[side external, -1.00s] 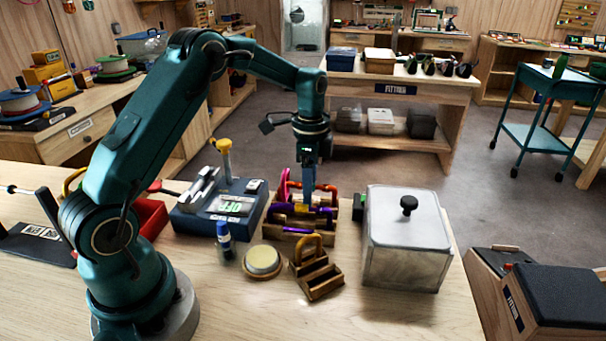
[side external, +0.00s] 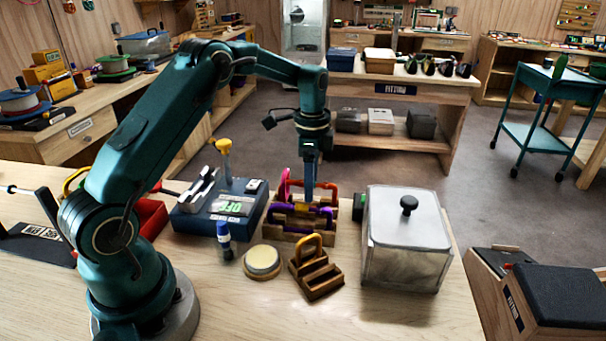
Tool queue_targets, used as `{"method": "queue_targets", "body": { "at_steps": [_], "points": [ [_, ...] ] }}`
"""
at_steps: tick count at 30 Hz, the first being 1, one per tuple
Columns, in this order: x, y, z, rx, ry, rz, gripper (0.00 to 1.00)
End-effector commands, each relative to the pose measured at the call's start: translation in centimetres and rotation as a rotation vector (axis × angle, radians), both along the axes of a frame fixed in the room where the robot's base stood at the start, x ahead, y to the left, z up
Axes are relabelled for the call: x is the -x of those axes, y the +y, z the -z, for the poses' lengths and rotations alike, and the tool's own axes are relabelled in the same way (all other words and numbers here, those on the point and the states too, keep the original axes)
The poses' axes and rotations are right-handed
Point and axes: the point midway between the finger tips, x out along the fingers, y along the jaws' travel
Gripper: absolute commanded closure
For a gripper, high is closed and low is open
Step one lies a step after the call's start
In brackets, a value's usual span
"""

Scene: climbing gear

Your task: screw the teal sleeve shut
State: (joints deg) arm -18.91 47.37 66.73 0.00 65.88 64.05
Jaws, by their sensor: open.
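A wooden rack (side external: 290,236) on the bench holds several carabiners. A purple one (side external: 323,214) is at the front, with a yellowish part near its middle. A pink one (side external: 283,187) and a red one (side external: 327,189) stand behind it. My gripper (side external: 308,197) points straight down over the rack, its tips close to the purple carabiner. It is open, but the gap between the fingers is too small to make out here. I cannot pick out a teal sleeve; it is hidden or too small. I cannot tell whether the fingertips touch anything.
Left of the rack is a blue scale (side external: 190,222) with a lit green display. A blue marker (side external: 224,240), a round cream-topped dish (side external: 263,262) and a wooden carrier (side external: 316,279) stand in front. A lidded metal box (side external: 408,250) is close on the right.

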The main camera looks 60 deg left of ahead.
Motion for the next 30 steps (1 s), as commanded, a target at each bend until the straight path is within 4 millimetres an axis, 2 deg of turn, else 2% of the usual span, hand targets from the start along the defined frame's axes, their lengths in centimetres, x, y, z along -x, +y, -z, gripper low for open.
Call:
{"method": "queue_targets", "body": {
  "at_steps": [8, 30],
  "points": [
    [-0.2, 0.2, -0.2, -0.001, -0.001, 0.000, 0.45],
    [-0.2, 0.2, -2.7, -0.001, -0.003, 0.000, 0.45]
  ]
}}
